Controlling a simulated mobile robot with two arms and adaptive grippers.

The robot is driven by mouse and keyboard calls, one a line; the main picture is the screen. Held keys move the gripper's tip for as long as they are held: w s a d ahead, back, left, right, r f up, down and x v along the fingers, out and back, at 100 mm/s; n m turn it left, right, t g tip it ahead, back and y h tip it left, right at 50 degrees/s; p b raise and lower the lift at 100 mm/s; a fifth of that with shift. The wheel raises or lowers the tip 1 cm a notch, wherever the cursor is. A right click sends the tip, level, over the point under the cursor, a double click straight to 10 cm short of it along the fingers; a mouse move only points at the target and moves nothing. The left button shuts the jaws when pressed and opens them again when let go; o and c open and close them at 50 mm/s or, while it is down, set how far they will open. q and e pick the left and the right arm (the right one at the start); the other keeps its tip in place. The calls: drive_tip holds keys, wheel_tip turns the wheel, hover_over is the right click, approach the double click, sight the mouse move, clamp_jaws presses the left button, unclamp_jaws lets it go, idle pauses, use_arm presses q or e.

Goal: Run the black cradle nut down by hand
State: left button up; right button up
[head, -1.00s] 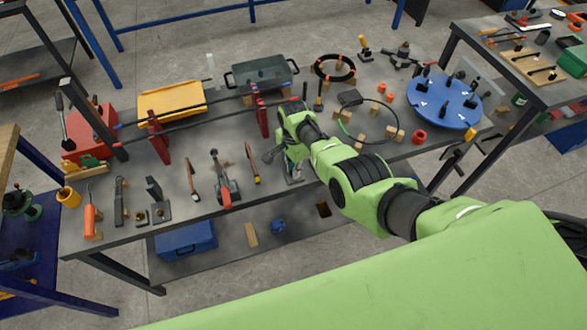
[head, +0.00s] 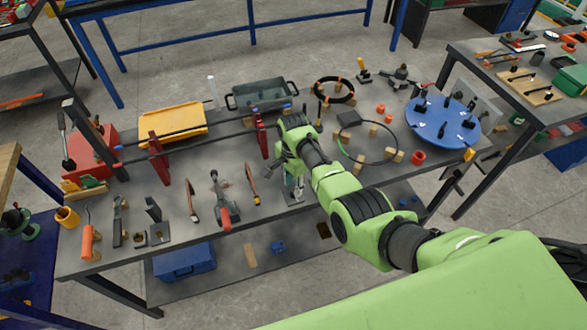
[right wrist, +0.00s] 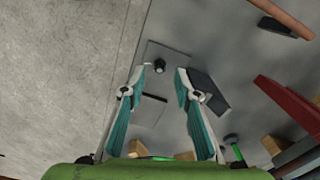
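In the right wrist view, a small round black piece (right wrist: 159,66), which looks like the black cradle nut, sits on a flat grey plate (right wrist: 172,54). It lies in line with the gap between the fingertips of my right gripper (right wrist: 162,74). The teal fingers are apart with nothing gripped. I cannot tell how far the fingertips are from the black piece. In the head view my right gripper (head: 284,172) is over the front half of the workbench, right of the red-handled tools. The nut is hidden or too small there. My left gripper is not in view.
The workbench (head: 235,180) is crowded. A red upright (head: 262,139) and long bars stand left of my right gripper. A cable ring (head: 370,140) with wooden blocks and a blue disc (head: 443,120) lie to the right. A grey bin (head: 262,95) stands behind.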

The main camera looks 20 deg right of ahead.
sight(293, 193)
wheel_tip(293, 193, up, 9)
idle(0.4)
drive_tip(key=shift+f, duration=0.15)
